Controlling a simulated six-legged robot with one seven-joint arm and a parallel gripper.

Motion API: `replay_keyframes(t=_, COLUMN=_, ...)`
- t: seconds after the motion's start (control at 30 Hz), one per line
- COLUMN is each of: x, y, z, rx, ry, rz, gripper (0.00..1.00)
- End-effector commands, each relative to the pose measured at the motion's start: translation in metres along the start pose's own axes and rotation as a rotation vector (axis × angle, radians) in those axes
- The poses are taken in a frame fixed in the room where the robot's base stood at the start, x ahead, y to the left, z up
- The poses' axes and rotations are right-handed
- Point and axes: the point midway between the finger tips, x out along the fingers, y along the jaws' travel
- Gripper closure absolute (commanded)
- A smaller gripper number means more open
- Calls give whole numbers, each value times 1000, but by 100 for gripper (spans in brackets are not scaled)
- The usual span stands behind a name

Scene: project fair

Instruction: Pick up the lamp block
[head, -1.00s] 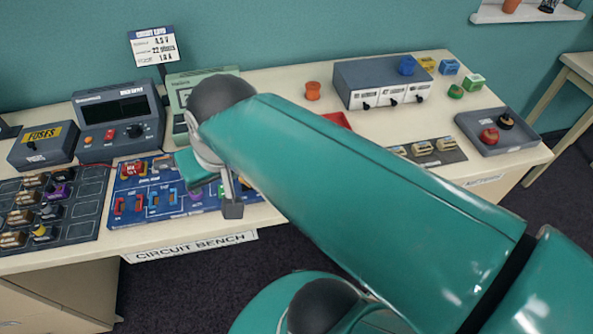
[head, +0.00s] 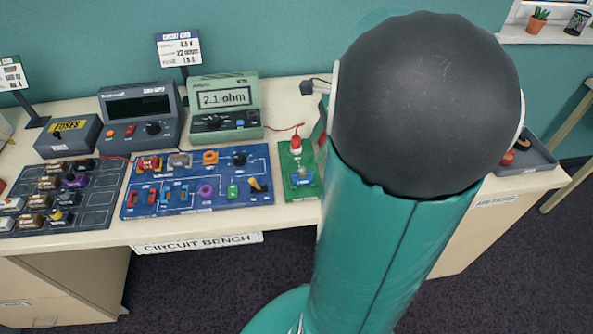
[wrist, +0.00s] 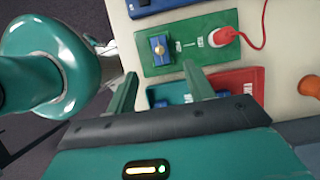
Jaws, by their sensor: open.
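A small blue block with a pale round bulb-like top, which looks like the lamp block (wrist: 160,47), sits on a green board (wrist: 190,62) in the wrist view. In the head view the block (head: 302,178) shows on the same green board (head: 288,190), beside my arm. My gripper (wrist: 160,84) is open and empty, its two fingers pointing towards the board, with the block apart from them and roughly ahead of the gap. My gripper is hidden behind my arm in the head view.
A red plug with a cord (wrist: 222,37) stands on the board beside the block. A blue circuit board (head: 200,205), a meter (head: 225,95) and a black parts tray (head: 95,205) stand to the left.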

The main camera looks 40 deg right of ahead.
Motion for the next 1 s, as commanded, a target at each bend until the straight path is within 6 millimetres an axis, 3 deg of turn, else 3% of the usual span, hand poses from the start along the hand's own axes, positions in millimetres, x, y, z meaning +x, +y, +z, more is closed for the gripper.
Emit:
replay_keyframes(t=0.2, x=40, y=2, z=-2, rx=-1, ry=-1, rz=2, gripper=47)
replay_keyframes(t=0.47, x=61, y=3, z=-4, rx=-1, ry=1, rz=2, gripper=47)
replay_keyframes(t=0.7, x=97, y=3, z=-6, rx=-2, ry=0, rz=2, gripper=47)
replay_keyframes(t=1.0, x=103, y=2, z=-5, rx=-3, ry=1, rz=-1, gripper=47)
